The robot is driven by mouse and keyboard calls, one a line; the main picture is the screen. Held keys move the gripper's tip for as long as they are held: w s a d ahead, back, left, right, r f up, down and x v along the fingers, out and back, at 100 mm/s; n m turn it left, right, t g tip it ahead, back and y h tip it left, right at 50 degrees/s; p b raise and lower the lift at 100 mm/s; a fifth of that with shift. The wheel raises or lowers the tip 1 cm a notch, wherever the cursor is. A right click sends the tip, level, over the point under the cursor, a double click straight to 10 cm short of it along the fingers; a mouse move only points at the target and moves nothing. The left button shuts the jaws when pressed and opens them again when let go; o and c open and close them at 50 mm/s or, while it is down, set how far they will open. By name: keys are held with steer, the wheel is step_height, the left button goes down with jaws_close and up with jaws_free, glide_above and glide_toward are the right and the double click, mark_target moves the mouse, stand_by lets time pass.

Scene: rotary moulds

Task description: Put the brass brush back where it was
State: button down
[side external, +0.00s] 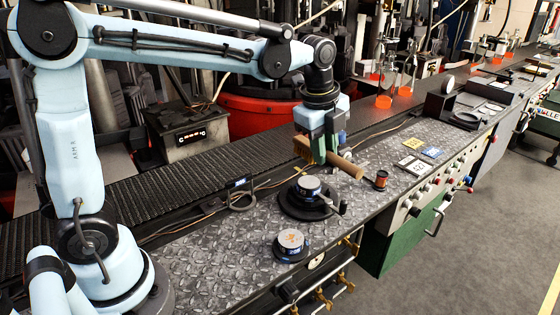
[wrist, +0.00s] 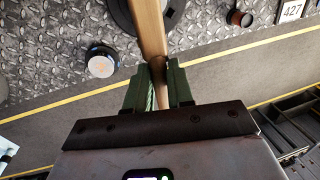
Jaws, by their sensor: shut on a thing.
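The brush shows a tan wooden handle (side external: 343,165) and a yellowish head (side external: 302,147) in the side external view. In the wrist view its wooden handle (wrist: 151,30) runs up to the top edge. My gripper (side external: 321,157) has green fingers shut on the brush, with the handle out to one side and the head to the other. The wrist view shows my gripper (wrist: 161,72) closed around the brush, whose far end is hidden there. The brush appears held above the patterned metal bench top (side external: 205,262), roughly level. Its former place is not marked in either view.
A dark round base with a blue-sided disc (side external: 308,186) stands near, below the brush. Another blue-sided disc (side external: 291,241) sits nearer the front edge. A dark, copper-topped cup (side external: 381,179) stands right of the handle. Yellow (side external: 412,142) and blue (side external: 432,152) cards lie farther right.

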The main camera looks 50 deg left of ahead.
steer(key=s+d+r, duration=0.1)
steer(key=s+d, duration=0.2)
steer(key=s, duration=0.4)
steer(key=s+d+r, duration=0.1)
steer(key=s+d, duration=0.2)
steer(key=s, duration=0.5)
steer(key=s+f, duration=0.5)
steer(key=s, duration=0.6)
steer(key=shift+n, duration=0.3)
steer(key=w+a+f, duration=0.1)
steer(key=a+f, duration=0.1)
steer(key=a, duration=0.1)
steer(key=w+a+f, duration=0.2)
steer(key=a+f, duration=0.1)
steer(key=a, duration=0.1)
steer(key=w+a+f, duration=0.2)
steer(key=a, duration=0.1)
steer(key=shift+w+a+f, duration=0.2)
steer(key=shift+w+a, duration=0.05)
steer(key=shift+a, duration=0.05)
steer(key=shift+d+f, duration=0.1)
steer(key=shift+f, duration=1.85)
steer(key=shift+f, duration=0.15)
steer(key=c, duration=1)
jaws_free()
